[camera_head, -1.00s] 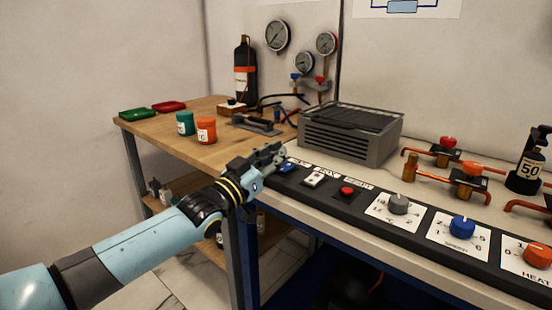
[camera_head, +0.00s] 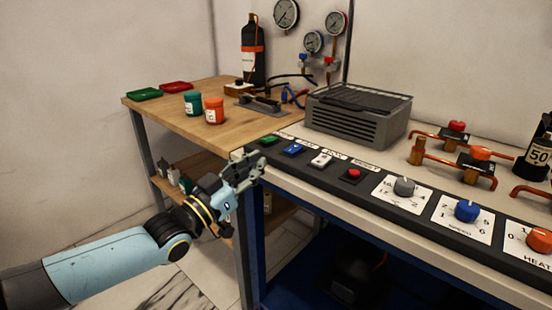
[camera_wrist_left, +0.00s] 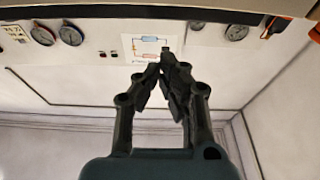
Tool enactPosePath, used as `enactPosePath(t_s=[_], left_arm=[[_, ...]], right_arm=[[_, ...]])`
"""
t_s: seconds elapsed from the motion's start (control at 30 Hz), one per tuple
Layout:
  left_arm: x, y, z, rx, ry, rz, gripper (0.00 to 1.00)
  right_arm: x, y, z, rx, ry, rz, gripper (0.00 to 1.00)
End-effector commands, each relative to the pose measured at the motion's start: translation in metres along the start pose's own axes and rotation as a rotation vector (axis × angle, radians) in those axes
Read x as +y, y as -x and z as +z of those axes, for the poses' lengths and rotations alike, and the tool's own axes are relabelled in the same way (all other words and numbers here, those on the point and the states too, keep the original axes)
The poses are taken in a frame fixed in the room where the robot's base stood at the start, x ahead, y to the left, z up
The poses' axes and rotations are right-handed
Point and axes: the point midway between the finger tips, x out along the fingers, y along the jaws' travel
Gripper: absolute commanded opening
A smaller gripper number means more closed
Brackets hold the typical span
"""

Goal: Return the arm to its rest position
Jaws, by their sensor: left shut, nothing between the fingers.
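My left gripper (camera_head: 247,160) is at the left end of the control panel, in front of the bench's front edge. Its fingers are shut and empty, pointing upward. The left wrist view also shows the left gripper (camera_wrist_left: 164,62) with its fingertips together against the wall and ceiling behind. My left arm comes in low from the left, bent at the wrist. My right gripper is in neither view.
The control panel (camera_head: 320,172) carries green, blue, white and red switches and several knobs. A grey grille unit (camera_head: 358,118) stands behind it. The wooden table (camera_head: 165,118) holds green (camera_head: 193,103) and orange (camera_head: 214,110) jars. Open floor lies at lower left.

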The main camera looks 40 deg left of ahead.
Motion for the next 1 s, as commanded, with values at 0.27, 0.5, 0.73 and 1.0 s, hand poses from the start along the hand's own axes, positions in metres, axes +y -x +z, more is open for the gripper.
enactPosePath(t_s=[0.27, 0.5, 0.73, 1.0], left_arm=[[0.003, 0.003, 0.004, -0.005, 0.011, -0.006, 0.00], [0.004, 0.062, 0.111, -0.253, 0.045, -0.096, 0.00], [0.022, 0.191, 0.256, -0.712, 0.042, -0.167, 0.00], [0.070, 0.387, 0.355, -1.263, 0.028, -0.168, 0.00]], right_arm=[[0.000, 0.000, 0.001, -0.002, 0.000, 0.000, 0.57], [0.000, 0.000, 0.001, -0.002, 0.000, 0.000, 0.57], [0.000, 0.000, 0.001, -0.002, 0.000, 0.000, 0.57], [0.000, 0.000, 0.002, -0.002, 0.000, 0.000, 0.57]])
